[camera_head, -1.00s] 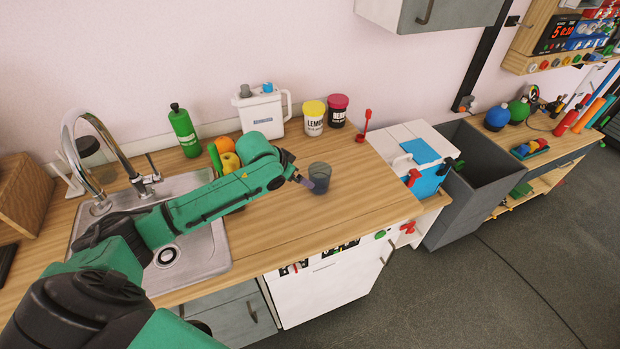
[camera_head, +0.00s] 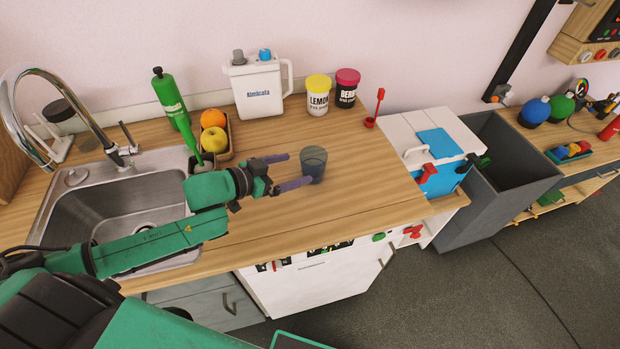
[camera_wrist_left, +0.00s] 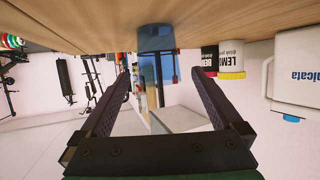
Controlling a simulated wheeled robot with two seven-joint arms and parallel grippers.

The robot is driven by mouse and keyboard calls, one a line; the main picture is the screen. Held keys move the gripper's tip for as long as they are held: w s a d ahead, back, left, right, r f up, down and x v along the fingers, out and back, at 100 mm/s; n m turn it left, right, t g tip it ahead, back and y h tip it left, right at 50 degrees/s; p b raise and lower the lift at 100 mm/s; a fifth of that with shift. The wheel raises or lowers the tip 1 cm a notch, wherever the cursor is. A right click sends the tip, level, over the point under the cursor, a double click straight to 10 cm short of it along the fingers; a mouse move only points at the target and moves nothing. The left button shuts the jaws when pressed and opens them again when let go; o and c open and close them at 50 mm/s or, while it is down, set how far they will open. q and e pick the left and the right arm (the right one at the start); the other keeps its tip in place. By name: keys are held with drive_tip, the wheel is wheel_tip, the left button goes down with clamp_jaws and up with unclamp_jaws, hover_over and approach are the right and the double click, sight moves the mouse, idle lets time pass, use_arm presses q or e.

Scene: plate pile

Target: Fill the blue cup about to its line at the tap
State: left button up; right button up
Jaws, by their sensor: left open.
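The blue cup (camera_head: 313,165) is a translucent, dark blue-grey tumbler standing upright on the wooden counter. My left gripper (camera_head: 284,171) is open and low over the counter, its fingers spread and pointing at the cup from the left. In the left wrist view the cup (camera_wrist_left: 157,54) shows between and ahead of the two fingertips (camera_wrist_left: 160,74); I cannot tell whether either finger touches it. The cup's line cannot be made out. The chrome tap (camera_head: 62,92) arches over the steel sink (camera_head: 62,196) at left. My right gripper is not in view.
A white jug (camera_head: 257,92), a lemon tub (camera_head: 318,98) and a berry tub (camera_head: 346,92) stand along the wall. The counter right of the cup is clear.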

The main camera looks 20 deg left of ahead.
sight(302, 167)
use_arm(q)
drive_tip(key=b+x, duration=0.1)
drive_tip(key=x, duration=0.2)
drive_tip(key=shift+w+d+f+b, duration=0.1)
drive_tip(key=shift+w+f+b, duration=0.2)
drive_tip(key=shift+f+b, duration=0.1)
drive_tip(key=shift+b+x, duration=0.35)
drive_tip(key=shift+x, duration=0.7)
drive_tip(key=shift+w+d+b, duration=0.15)
drive_tip(key=shift+d+b, duration=0.05)
drive_tip(key=shift+b, duration=0.15)
drive_tip(key=b+x, duration=0.3)
drive_tip(key=shift+w+d+f, duration=0.15)
drive_tip(key=shift+d, duration=0.2)
drive_tip(key=shift+w+d, duration=0.25)
drive_tip(key=shift+w, duration=0.05)
drive_tip(key=shift+s, duration=0.1)
drive_tip(key=c, duration=1.3)
wheel_tip(302, 167, up, 20)
drive_tip(key=p, duration=0.1)
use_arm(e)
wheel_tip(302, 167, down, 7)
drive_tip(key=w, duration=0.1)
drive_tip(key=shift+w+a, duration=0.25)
use_arm(q)
drive_tip(key=shift+a, duration=0.1)
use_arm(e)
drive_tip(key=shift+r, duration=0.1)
